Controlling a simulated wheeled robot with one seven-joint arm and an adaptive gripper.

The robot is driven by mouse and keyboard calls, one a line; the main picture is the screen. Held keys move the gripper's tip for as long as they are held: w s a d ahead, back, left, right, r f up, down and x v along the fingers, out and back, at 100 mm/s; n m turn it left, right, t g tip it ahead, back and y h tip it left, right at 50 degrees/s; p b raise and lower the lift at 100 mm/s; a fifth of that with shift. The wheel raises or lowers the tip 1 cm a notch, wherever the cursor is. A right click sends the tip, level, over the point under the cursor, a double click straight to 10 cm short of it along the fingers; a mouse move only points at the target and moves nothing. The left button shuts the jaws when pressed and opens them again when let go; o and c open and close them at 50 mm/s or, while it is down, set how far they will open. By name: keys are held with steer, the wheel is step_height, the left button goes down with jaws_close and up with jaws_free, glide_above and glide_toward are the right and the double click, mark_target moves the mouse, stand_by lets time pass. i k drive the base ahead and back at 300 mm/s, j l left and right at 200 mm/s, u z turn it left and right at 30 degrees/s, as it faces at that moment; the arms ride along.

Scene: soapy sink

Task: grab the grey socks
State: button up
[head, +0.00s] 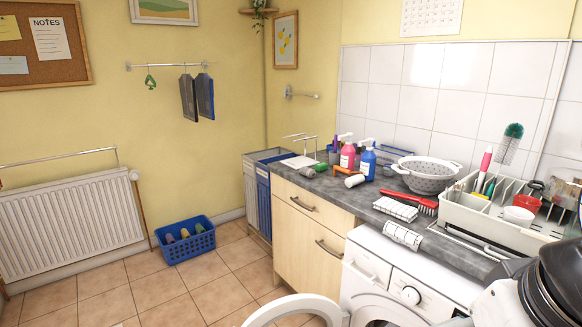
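I see nothing in the head view that is clearly a pair of grey socks. Two flat dark grey-blue pieces hang side by side from a wall rail, a left one (188,98) and a right one (205,96). I cannot tell whether they are socks or cloths. A blue basket (186,249) on the floor holds several small coloured items, too small to name. Part of my own arm, white and black, shows at the lower right corner. My gripper's fingers do not show, so its state is hidden.
A grey counter (345,198) holds a colander (427,174), bottles, a red brush (417,204), checked cloths (396,208) and a white rack (470,215). Below it stands a white washing machine (372,270) with its round door open. A radiator (75,222) is at left. The tiled floor between is clear.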

mark_target(310, 173)
steer(key=i+j+u, duration=0.75)
steer(key=j, duration=0.25)
steer(key=i+j+u, duration=0.6)
steer(key=i+u, duration=0.2)
steer(key=i+z, duration=0.35)
steer(key=i, duration=0.15)
steer(key=i+j+z, duration=0.15)
steer(key=i+z, duration=0.2)
steer(key=i, duration=0.15)
steer(key=i+l+z, duration=0.15)
steer(key=z, duration=0.25)
steer(key=i+z, duration=0.45)
steer(key=i+j+z, duration=0.1)
steer(key=z, duration=0.3)
steer(key=i+j+z, duration=0.15)
steer(key=i+z, duration=0.25)
steer(key=i+j+z, duration=0.2)
steer(key=z, duration=0.2)
steer(key=i+j+z, duration=0.35)
steer(key=i+z, duration=0.2)
steer(key=k, duration=0.05)
